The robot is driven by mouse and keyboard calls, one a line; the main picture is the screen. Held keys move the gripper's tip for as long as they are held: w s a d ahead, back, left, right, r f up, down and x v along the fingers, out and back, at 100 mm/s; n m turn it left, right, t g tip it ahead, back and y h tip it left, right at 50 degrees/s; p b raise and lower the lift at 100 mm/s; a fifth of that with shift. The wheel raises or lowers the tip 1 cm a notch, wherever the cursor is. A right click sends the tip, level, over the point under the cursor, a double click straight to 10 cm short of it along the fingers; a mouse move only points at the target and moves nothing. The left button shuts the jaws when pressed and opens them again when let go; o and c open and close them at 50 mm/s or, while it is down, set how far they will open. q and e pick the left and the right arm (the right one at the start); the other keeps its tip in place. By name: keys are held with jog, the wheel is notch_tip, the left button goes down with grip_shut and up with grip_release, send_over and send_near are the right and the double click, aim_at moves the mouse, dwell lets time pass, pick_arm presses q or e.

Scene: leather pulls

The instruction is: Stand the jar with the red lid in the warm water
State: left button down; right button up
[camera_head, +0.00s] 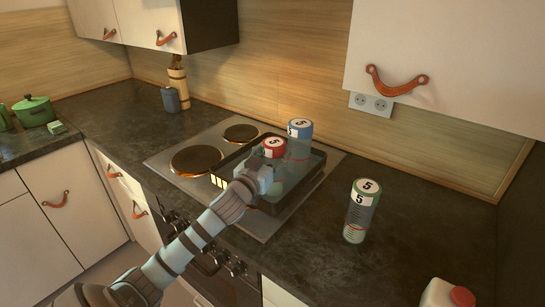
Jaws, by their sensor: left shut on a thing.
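The jar with the red lid (275,146) is at the left part of the dark water pan (314,182) on the stove. My left gripper (262,174) is shut on this jar from the front. The gripper hides much of the jar's lower body, so I cannot tell whether its base touches the pan floor. A jar with a blue lid (299,142) stands in the pan to its right. My right gripper is not in view.
A jar with a green lid (361,211) stands on the counter right of the stove (166,164). A white bottle with a red cap (447,294) is at the bottom right. A green pot (34,110) stands far left. The counter between the stove and green-lidded jar is clear.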

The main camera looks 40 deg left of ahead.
pick_arm(q)
jog(key=c, duration=0.7)
grip_release()
jog(key=shift+c, duration=0.2)
jog(key=shift+s, duration=0.35)
jog(key=v, duration=1.1)
jog(key=shift+d, duration=0.1)
jog(key=shift+s, duration=0.2)
